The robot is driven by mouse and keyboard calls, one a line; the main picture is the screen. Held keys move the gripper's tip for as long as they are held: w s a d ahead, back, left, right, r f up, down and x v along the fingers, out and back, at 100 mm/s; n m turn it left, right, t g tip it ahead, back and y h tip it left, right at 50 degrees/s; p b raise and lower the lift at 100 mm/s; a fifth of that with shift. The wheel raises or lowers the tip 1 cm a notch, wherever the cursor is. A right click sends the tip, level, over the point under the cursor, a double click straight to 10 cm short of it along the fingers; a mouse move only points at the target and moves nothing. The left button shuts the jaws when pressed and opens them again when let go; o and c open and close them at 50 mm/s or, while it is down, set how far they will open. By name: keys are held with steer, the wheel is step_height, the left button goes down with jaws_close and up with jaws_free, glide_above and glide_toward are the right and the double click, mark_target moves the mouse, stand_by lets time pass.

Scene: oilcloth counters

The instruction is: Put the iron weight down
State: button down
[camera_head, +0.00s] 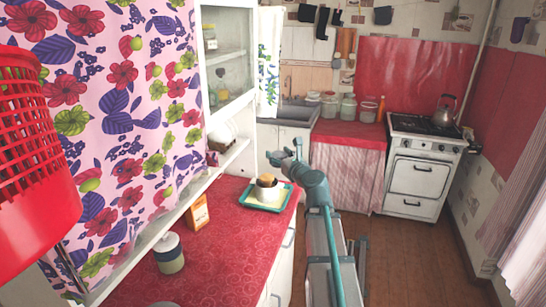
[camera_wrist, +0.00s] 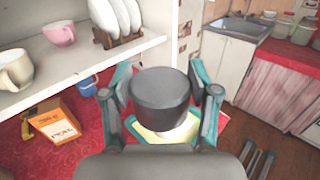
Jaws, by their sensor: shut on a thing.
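The iron weight (camera_wrist: 160,88) is a dark grey cylinder between the two fingers of my gripper (camera_wrist: 163,100) in the wrist view. My gripper is shut on it. In the head view my gripper (camera_head: 284,157) is raised above the back right of the red counter; I cannot make out the weight there. A teal-rimmed tray (camera_head: 247,200) lies on the counter below, with a small pale bowl (camera_head: 267,194) on it holding something brown. In the wrist view the weight hides much of what lies under it; part of the yellowish tray surface (camera_wrist: 150,136) shows.
The red counter (camera_head: 222,248) has free room left of and in front of the tray. An orange box (camera_head: 197,214) and a lidded jar (camera_head: 170,253) stand on it. Shelves with cups (camera_wrist: 60,33) and plates (camera_wrist: 118,16) rise alongside. A blue mug (camera_wrist: 87,86) is near.

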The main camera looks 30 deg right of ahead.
steer(key=shift+s, duration=0.45)
steer(key=shift+s+f+b, duration=0.2)
steer(key=shift+f+b, duration=0.15)
steer(key=shift+b, duration=0.35)
steer(key=shift+r+p, duration=0.75)
steer(key=shift+r, duration=0.05)
steer(key=shift+f, duration=0.1)
steer(key=shift+w, duration=0.15)
